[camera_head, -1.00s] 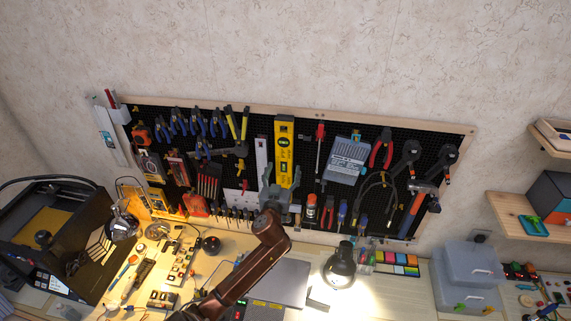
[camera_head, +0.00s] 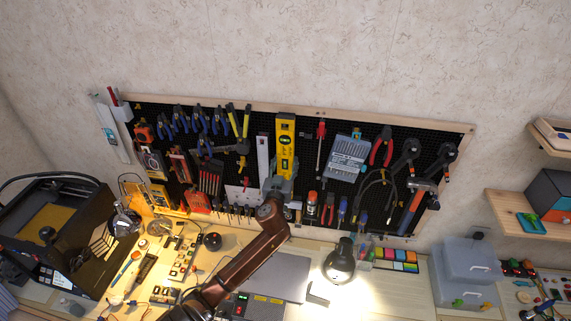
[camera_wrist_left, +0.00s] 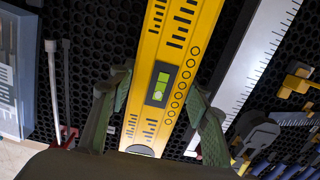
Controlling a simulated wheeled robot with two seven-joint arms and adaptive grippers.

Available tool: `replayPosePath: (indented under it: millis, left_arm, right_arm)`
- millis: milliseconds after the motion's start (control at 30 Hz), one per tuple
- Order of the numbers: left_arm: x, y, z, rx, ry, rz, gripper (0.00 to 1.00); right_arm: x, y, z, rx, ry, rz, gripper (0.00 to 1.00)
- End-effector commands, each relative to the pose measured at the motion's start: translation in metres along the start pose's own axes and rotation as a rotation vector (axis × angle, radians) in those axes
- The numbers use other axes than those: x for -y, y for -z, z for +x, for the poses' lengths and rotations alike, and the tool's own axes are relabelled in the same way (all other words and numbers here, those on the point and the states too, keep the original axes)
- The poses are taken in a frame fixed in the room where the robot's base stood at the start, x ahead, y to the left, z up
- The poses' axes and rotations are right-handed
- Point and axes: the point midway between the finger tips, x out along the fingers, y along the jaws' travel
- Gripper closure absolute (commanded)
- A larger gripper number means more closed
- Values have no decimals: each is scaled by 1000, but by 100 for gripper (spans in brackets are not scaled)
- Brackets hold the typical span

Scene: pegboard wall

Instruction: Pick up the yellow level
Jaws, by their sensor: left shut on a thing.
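The yellow level (camera_head: 285,135) hangs upright on the black pegboard in the head view, with its lower part hidden by my gripper. It also fills the middle of the left wrist view (camera_wrist_left: 178,48), with a green vial window and black markings. My left gripper (camera_head: 278,182) is at the level's lower half, with one finger on each side. In the left wrist view the greenish fingers (camera_wrist_left: 160,100) are closed against both edges of the level around the vial. My right gripper does not show.
A white ruler (camera_head: 263,158) hangs close to the left of the level, and a red-handled screwdriver (camera_head: 320,140) hangs to its right. A grey bit case (camera_head: 347,158) is further right. A lit desk lamp (camera_head: 340,262) and laptop-like grey panel (camera_head: 281,276) are below.

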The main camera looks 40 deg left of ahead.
Motion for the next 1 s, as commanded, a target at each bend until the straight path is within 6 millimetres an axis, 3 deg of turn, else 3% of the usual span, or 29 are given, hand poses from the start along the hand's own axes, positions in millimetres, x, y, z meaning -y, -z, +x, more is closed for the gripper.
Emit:
replayPosePath:
  millis: [300,600,800,1000]
  left_arm:
    - [0,0,0,1,0,0,89]
    - [0,2,0,-2,-1,0,90]
    - [-1,17,0,-6,-2,-3,90]
    - [0,14,-36,-2,-2,-4,90]
  right_arm:
    - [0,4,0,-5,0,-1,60]
    - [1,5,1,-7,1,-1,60]
    - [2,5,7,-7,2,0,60]
    - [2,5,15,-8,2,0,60]
